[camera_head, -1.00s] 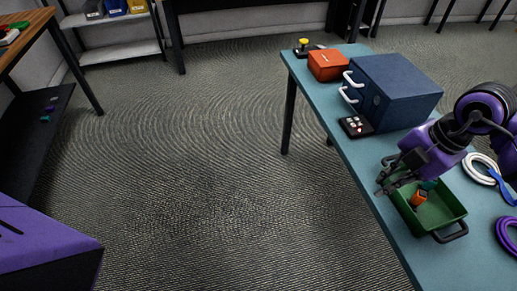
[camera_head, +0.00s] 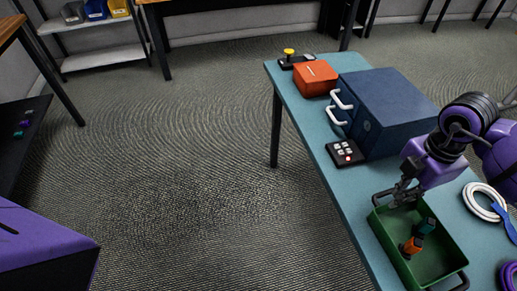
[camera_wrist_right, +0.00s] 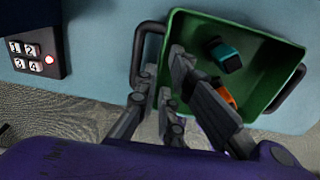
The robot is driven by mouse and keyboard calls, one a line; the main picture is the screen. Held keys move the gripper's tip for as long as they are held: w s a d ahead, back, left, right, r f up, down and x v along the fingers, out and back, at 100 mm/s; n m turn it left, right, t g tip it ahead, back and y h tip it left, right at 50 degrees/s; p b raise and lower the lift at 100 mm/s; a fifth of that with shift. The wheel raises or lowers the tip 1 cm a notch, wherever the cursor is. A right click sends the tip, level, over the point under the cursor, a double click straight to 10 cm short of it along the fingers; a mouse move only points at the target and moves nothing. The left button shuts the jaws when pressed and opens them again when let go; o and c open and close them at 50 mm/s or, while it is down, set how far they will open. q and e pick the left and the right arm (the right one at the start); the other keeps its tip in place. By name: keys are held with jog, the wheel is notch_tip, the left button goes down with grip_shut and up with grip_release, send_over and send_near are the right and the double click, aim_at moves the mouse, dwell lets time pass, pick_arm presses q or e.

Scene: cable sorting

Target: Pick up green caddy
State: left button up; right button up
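The green caddy (camera_head: 447,238) is an open box with dark end handles, at the right end of the blue table. It holds an orange item (camera_head: 411,247) and a teal item (camera_head: 425,227). My right gripper (camera_head: 397,198) is at the caddy's far left end, its fingers on either side of the end wall by the handle. In the wrist view the fingers (camera_wrist_right: 163,75) straddle the wall of the caddy (camera_wrist_right: 272,65) and appear shut on it. The caddy looks somewhat raised; any gap under it is hidden. My left gripper is out of view.
On the table (camera_head: 308,108) are a numbered keypad (camera_head: 345,153), a blue box (camera_head: 388,108) with white handles, a red case (camera_head: 316,77) and a yellow-button device (camera_head: 298,59). A white cable (camera_head: 484,202) and purple cable (camera_head: 509,277) lie right of the caddy.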

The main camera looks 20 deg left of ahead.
notch_tip(320, 180, down, 5)
jog(key=shift+r, duration=0.15)
jog(key=shift+w, duration=0.1)
grip_shut()
jog(key=shift+w+r, duration=0.1)
jog(key=shift+r, duration=0.15)
